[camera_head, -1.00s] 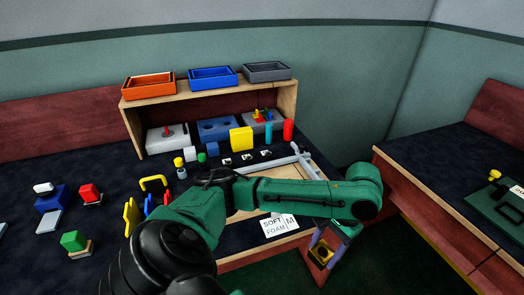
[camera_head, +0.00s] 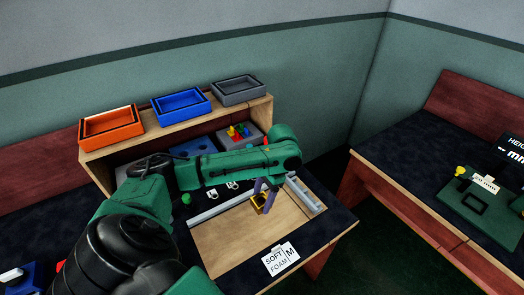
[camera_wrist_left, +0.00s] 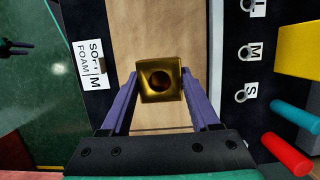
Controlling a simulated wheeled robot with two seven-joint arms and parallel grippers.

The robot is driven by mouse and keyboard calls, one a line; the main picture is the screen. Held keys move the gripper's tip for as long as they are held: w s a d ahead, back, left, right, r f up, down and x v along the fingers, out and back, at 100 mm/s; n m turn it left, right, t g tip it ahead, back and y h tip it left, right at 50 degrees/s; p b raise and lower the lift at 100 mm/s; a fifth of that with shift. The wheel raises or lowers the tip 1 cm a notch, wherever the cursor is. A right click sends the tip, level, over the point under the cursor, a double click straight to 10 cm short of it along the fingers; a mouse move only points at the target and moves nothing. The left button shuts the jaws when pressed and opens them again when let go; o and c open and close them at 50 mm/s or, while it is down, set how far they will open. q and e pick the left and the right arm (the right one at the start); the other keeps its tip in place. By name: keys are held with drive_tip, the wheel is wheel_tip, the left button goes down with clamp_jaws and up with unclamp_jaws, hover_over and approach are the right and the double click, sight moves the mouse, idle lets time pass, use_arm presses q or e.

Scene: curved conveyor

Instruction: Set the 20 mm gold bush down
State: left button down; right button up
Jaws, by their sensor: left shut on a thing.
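My left gripper (camera_head: 262,193) has purple fingers pointing down over the pale wooden board (camera_head: 225,248). It is shut on the gold bush (camera_head: 258,204), a squarish gold block. In the left wrist view the gold bush (camera_wrist_left: 160,68) sits between the two fingertips (camera_wrist_left: 160,84), with a dark round hole in its face. The brown board (camera_wrist_left: 170,25) lies behind it. I cannot tell whether the bush touches the board.
A "SOFT FOAM M" card (camera_head: 281,259) lies at the board's front edge. A grey rail (camera_head: 220,208) runs along its back. A shelf with orange (camera_head: 110,126), blue (camera_head: 181,104) and grey (camera_head: 238,90) trays stands behind. The board around the bush is clear.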

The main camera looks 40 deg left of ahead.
sight(260, 220)
use_arm(q)
wheel_tip(260, 220, down, 8)
drive_tip(key=shift+w+r, duration=0.1)
use_arm(e)
drive_tip(key=shift+w+a+f, duration=0.1)
drive_tip(key=shift+w+a, duration=0.4)
drive_tip(key=shift+w, duration=0.4)
use_arm(q)
drive_tip(key=c, duration=0.5)
unclamp_jaws()
drive_tip(key=shift+f, duration=0.25)
drive_tip(key=shift+c, duration=0.2)
drive_tip(key=o, duration=0.4)
use_arm(e)
drive_tip(key=shift+s+d, duration=0.1)
drive_tip(key=shift+s, duration=0.05)
use_arm(q)
drive_tip(key=shift+r, duration=0.15)
